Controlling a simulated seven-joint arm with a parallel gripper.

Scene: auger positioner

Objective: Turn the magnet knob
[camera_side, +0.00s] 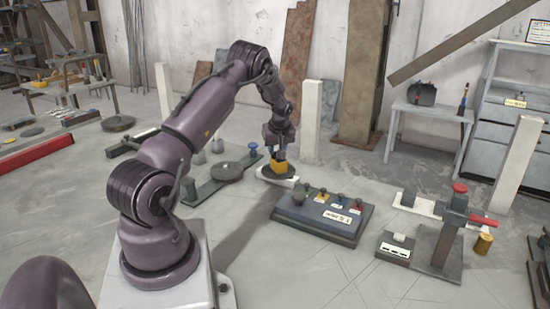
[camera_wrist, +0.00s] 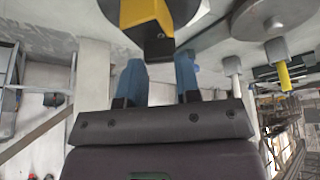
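A yellow block with a black end, perhaps the magnet knob (camera_side: 277,167), sits on a dark round disc (camera_side: 291,176) over a pale base. The block (camera_wrist: 140,12) and disc (camera_wrist: 196,18) also show at the top of the wrist view. My gripper (camera_side: 279,154) points down right above the block. In the wrist view its two blue fingers (camera_wrist: 160,70) stand apart, and the block's black end shows near their tips. I cannot tell whether they touch it. The fingers look open.
A dark panel with several knobs (camera_side: 318,232) stands to the right. A plate with a disc and blue-topped knob (camera_side: 253,149) lies to the left. White posts (camera_side: 311,120) stand behind. Floor in front is clear.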

